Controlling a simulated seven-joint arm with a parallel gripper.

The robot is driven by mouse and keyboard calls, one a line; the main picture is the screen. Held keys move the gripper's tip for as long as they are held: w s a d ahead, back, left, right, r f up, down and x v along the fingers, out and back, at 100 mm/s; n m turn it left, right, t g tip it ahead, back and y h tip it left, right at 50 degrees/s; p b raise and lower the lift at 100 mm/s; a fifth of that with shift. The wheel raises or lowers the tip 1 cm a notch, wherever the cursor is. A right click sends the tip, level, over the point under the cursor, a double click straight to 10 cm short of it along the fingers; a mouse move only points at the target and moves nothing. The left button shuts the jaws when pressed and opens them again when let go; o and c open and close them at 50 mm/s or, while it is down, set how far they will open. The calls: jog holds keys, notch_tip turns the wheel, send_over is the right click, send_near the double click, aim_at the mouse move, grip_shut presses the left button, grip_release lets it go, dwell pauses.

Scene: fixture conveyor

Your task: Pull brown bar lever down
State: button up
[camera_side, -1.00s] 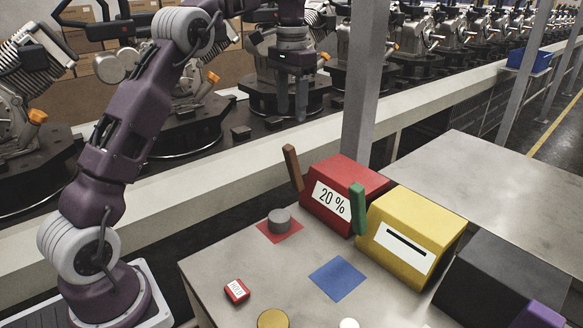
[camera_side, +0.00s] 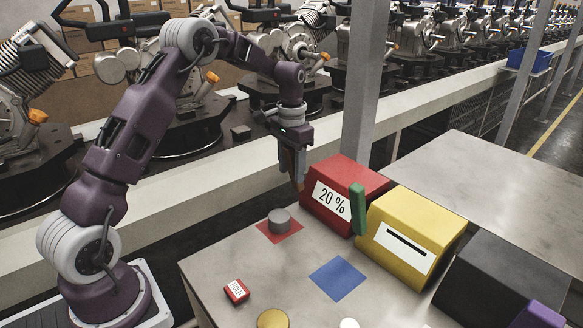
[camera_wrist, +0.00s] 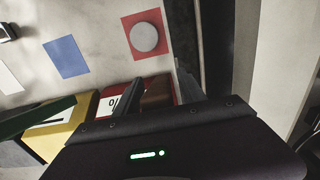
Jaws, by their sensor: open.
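The brown bar lever (camera_wrist: 157,93) is on the left side of the red box (camera_side: 345,178) labelled "20 %". In the side view it is mostly hidden behind my gripper (camera_side: 293,172), with only a sliver low down showing. My gripper points downward at the lever. In the wrist view, my gripper (camera_wrist: 160,82) is open, with one finger on each side of the brown bar. I cannot tell whether either finger touches it.
A green bar (camera_side: 357,209) stands at the red box's right side. A yellow box (camera_side: 414,222) and a black box (camera_side: 500,275) stand farther right. A grey cylinder (camera_side: 279,220) sits on a red square in front. A blue square (camera_side: 338,279) lies flat on the table.

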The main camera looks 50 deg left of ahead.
grip_shut()
jog(key=shift+r, duration=0.1)
dwell(1.2)
